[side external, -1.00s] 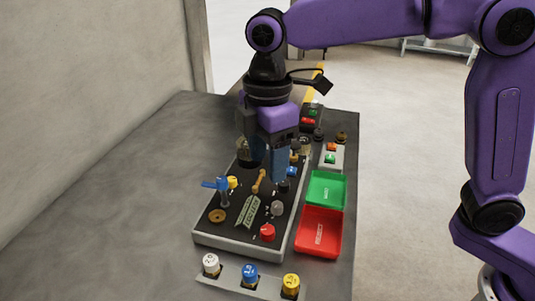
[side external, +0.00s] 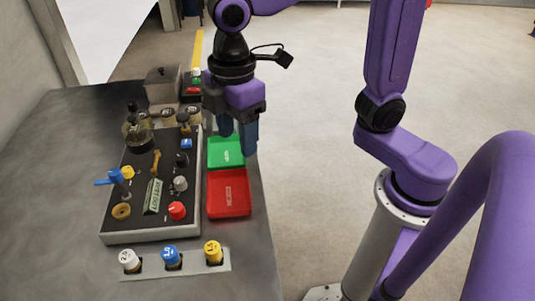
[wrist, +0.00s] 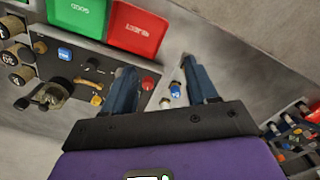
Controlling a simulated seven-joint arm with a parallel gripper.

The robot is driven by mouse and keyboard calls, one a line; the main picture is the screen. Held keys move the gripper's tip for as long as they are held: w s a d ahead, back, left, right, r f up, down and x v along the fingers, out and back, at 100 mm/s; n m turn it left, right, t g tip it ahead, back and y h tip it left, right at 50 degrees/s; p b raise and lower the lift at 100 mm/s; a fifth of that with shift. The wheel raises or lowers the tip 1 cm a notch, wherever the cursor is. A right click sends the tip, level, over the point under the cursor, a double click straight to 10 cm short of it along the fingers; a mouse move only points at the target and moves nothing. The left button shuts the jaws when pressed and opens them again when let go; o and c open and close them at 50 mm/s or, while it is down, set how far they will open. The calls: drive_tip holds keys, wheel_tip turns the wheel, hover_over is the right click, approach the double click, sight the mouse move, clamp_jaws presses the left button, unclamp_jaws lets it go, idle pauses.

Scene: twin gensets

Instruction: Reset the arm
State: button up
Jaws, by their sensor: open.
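My gripper (side external: 237,143) hangs at the right edge of the black control panel (side external: 143,222), in front of the green tray in the side view. Its two blue fingers point down and are apart with nothing between them. The panel carries a blue-handled valve (side external: 116,177), a brown lever (side external: 155,163), a lockout tag (side external: 154,197) and a red knob (side external: 177,210).
A green tray (side external: 226,153) and a red tray (side external: 229,193) lie right of the panel. White, blue and yellow knobs stand on a front strip (side external: 218,262). Behind are a grey box (side external: 162,86) and a button box (side external: 192,84). A second panel (wrist: 295,130) shows in the wrist view.

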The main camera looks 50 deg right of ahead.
drive_tip(key=s+d+f+m, duration=0.1)
drive_tip(key=s+d+f, duration=0.2)
drive_tip(key=s+d, duration=0.3)
drive_tip(key=s+d+f+m, duration=0.2)
drive_tip(key=s+d, duration=0.5)
drive_tip(key=d, duration=0.2)
drive_tip(key=shift+f, duration=0.4)
drive_tip(key=shift+s, duration=0.1)
